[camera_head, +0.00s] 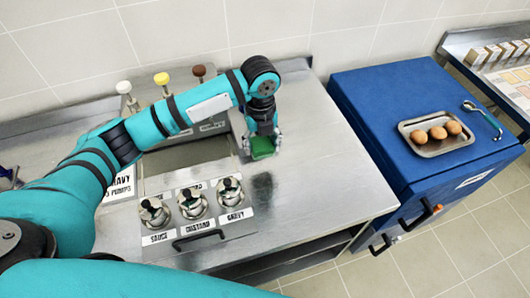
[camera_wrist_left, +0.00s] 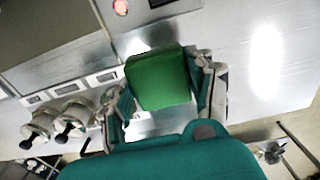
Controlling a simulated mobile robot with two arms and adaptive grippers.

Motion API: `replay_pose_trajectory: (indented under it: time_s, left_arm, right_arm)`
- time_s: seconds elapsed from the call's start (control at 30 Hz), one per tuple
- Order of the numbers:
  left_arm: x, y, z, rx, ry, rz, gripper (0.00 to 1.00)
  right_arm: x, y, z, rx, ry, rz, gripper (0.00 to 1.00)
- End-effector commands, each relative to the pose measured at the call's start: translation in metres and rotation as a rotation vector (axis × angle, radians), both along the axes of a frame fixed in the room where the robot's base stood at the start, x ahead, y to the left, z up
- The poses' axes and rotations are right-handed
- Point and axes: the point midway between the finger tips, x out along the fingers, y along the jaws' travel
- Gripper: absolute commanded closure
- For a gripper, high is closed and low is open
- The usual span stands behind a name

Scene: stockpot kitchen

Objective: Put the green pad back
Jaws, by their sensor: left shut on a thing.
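The green pad (camera_head: 263,147) is between the fingers of my left gripper (camera_head: 261,143), low over the steel counter, just right of the sunken well. In the left wrist view the green pad (camera_wrist_left: 159,78) sits between both fingers of the left gripper (camera_wrist_left: 165,90), which is shut on it. I cannot tell whether the pad's underside touches the counter. My right gripper is not in view.
The steel counter (camera_head: 330,150) is bare to the right of the pad. Lidded pots (camera_head: 192,203) labelled sauce, custard and gravy stand at the front left. Pump bottles (camera_head: 162,80) stand behind. A blue cabinet (camera_head: 375,100) carries a tray (camera_head: 407,127) of eggs.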

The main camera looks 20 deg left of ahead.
Motion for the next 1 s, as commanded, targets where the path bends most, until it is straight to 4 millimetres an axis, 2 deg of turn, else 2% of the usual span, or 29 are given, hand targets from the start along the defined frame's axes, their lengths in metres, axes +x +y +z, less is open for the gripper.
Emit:
replay_pose_trajectory:
  time_s: [0.03,0.2,0.3,0.43,0.6,0.67,0.77,0.97,1.0]
  left_arm:
    - [-0.002,0.0,-0.01,0.002,0.005,0.0,0.75]
    - [-0.001,0.0,-0.037,0.001,0.003,0.001,0.75]
    - [0.0,0.0,-0.044,-0.001,0.001,0.0,0.75]
    - [-0.001,0.001,-0.056,0.001,0.002,0.001,0.75]
    - [-0.001,0.0,-0.079,0.001,0.001,0.0,0.75]
    - [-0.001,0.0,-0.081,0.001,-0.001,0.0,0.75]
    - [0.0,0.0,-0.081,0.001,-0.001,-0.001,0.75]
    - [-0.001,0.0,-0.085,0.001,0.0,0.0,0.75]
    - [-0.001,0.0,-0.084,0.001,-0.001,0.0,0.4]
  right_arm:
    - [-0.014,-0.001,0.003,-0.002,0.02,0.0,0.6]
    - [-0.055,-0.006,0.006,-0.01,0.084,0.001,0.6]
    - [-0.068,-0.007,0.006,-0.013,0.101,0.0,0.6]
    - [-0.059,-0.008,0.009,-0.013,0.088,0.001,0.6]
    - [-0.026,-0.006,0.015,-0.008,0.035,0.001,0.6]
    - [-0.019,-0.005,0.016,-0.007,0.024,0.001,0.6]
    - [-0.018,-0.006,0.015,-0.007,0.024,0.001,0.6]
    - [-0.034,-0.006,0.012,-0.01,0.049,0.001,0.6]
    - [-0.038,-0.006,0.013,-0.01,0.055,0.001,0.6]
